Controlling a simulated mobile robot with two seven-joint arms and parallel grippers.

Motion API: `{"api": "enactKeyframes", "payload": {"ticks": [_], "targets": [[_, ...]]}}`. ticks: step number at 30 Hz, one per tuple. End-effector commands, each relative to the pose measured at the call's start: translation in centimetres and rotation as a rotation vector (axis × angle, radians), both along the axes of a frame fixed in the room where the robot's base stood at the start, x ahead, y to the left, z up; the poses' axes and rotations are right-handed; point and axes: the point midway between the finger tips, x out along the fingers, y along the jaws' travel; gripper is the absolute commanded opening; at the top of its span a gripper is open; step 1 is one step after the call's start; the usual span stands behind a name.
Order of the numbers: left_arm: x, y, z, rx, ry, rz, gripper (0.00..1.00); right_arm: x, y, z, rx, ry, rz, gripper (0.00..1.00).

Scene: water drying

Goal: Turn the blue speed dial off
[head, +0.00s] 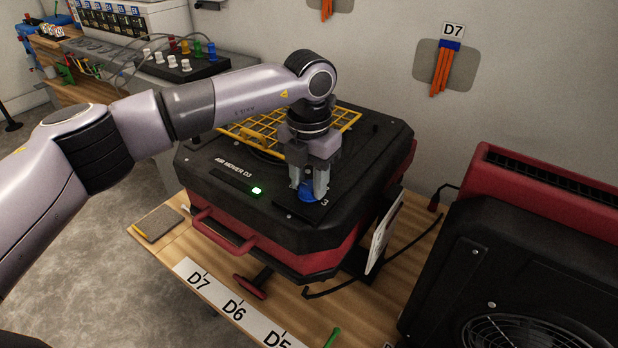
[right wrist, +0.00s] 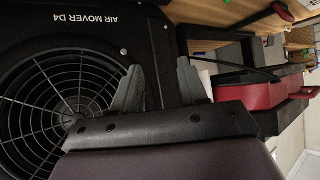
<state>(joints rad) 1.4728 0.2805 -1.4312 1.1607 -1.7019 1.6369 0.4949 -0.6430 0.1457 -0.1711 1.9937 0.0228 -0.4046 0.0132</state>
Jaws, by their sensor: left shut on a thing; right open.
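The blue speed dial (head: 311,194) sits on the front right corner of the black top of the air mover labelled D3 (head: 222,183). My left gripper (head: 310,192) points straight down over it, its fingers shut around the dial. The fingers hide part of the dial, and its exact setting cannot be read; a "3" shows beside it. A small green light (head: 256,191) glows on the same top. My right gripper (right wrist: 158,85) is open and empty in the right wrist view, in front of the unit labelled Air Mover D4.
A yellow grille (head: 262,129) lies on top of the air mover, behind my left gripper. A second red and black unit (head: 500,250) stands at the right. The wooden bench (head: 365,310) carries labels and a cable. A panel with coloured knobs (head: 172,66) is at the back left.

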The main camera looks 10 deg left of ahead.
Motion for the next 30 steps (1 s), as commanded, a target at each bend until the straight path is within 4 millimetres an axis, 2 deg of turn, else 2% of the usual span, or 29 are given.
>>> {"api": "enactKeyframes", "payload": {"ticks": [2, 3, 5, 13, 16, 24, 30], "targets": [[0.1, 0.0, 0.2, -0.002, -0.005, 0.004, 0.09, 0.0, 0.0, 0.0, 0.0, 0.0, 0.0, 0.43], [0.1, 0.0, 0.2, -0.002, -0.005, 0.004, 0.46, 0.0, 0.0, 0.0, 0.0, 0.0, 0.0, 0.43], [0.1, 0.0, 0.2, -0.002, -0.005, 0.004, 0.65, 0.0, 0.0, 0.0, 0.0, 0.0, 0.0, 0.43], [0.1, 0.0, 0.1, -0.001, -0.002, 0.002, 0.65, 0.0, 0.0, 0.0, -0.001, 0.0, -0.001, 0.43], [0.1, 0.0, 0.6, -0.001, -0.004, 0.001, 0.65, 0.0, 0.0, -0.1, -0.001, 0.0, -0.001, 0.43], [0.1, 0.0, 4.8, -0.001, -0.006, 0.002, 0.65, 0.0, 0.0, -0.3, 0.0, 0.002, -0.001, 0.43], [0.1, 0.0, 7.0, -0.002, -0.005, 0.002, 0.65, -0.1, 0.0, -0.3, 0.0, 0.005, 0.0, 0.43]]}}
